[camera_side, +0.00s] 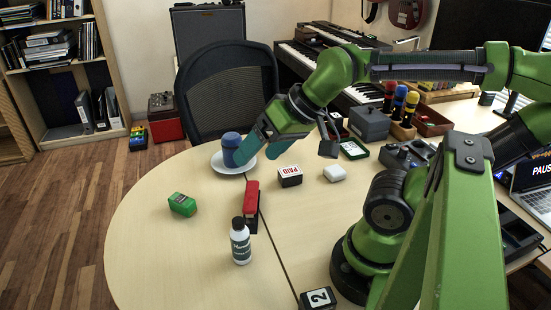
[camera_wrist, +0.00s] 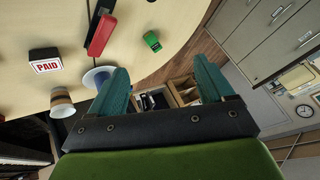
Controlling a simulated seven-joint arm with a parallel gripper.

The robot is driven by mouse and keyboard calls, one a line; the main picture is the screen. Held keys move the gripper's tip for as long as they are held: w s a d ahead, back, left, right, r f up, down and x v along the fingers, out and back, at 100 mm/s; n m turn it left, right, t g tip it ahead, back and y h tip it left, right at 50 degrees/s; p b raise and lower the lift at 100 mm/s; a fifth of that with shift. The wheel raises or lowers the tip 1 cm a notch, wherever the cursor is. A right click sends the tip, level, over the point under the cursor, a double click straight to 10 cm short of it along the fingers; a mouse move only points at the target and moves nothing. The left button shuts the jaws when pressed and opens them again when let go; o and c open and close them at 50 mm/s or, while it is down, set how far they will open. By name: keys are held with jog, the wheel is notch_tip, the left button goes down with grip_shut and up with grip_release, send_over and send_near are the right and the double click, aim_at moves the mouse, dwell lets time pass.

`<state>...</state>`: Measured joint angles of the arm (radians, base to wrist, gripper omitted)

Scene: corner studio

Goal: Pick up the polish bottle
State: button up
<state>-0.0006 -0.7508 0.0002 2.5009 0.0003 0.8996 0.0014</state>
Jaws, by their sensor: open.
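The polish bottle (camera_side: 240,243), white with a dark cap and a dark label, stands upright on the round end of the table in the side view. I cannot clearly make it out in the wrist view. My gripper (camera_side: 257,157) is above the far part of the table, beside the blue cup and well behind the bottle. Its two teal fingers are spread apart with nothing between them, as the wrist view (camera_wrist: 162,66) also shows.
A red stapler (camera_side: 251,205) lies just behind the bottle. A green block (camera_side: 182,205) lies to the left. The table's left front is clear.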

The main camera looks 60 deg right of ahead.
jog(key=shift+c, duration=0.7)
jog(key=m+g+h, duration=0.1)
jog(key=m+g, duration=0.4)
jog(key=g, duration=0.3)
send_near(240, 232)
jog(key=f, duration=0.4)
jog(key=d+f, duration=0.1)
jog(key=f, duration=0.1)
jog(key=shift+a+f, duration=0.15)
jog(key=shift+f, duration=0.7)
jog(key=shift+a+f, duration=0.15)
jog(key=shift+f, duration=0.75)
jog(key=shift+a+f, duration=0.2)
jog(key=shift+f, duration=0.65)
jog(key=shift+c, duration=0.4)
